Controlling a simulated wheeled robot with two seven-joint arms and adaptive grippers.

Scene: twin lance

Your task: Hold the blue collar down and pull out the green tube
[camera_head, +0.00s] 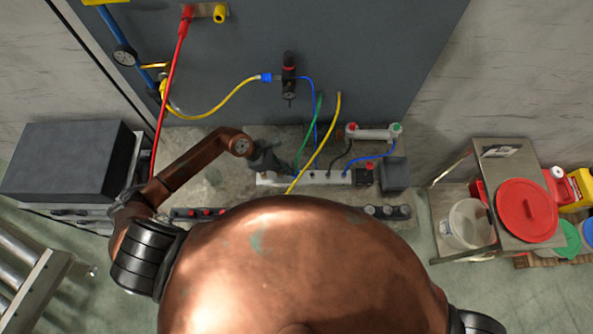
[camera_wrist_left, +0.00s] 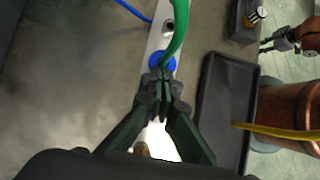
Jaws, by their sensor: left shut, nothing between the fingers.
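My left gripper (camera_head: 266,160) is at the left end of the white manifold block (camera_head: 318,179). In the left wrist view its fingertips (camera_wrist_left: 161,88) are together with nothing between them, right beside the blue collar (camera_wrist_left: 162,61). I cannot tell whether they touch it. The green tube (camera_wrist_left: 178,28) rises out of the collar; in the head view the green tube (camera_head: 308,138) curves up from the block. The collar is not distinct in the head view. Part of a copper arm with dark prongs, seemingly my right gripper (camera_wrist_left: 268,44), shows at the right edge of the wrist view.
A yellow tube (camera_head: 322,145) and a blue tube (camera_head: 314,105) run close to the green one. A dark tray (camera_wrist_left: 222,110) lies beside the block. A grey box (camera_head: 394,174) stands right of the block. My copper body hides the near bench.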

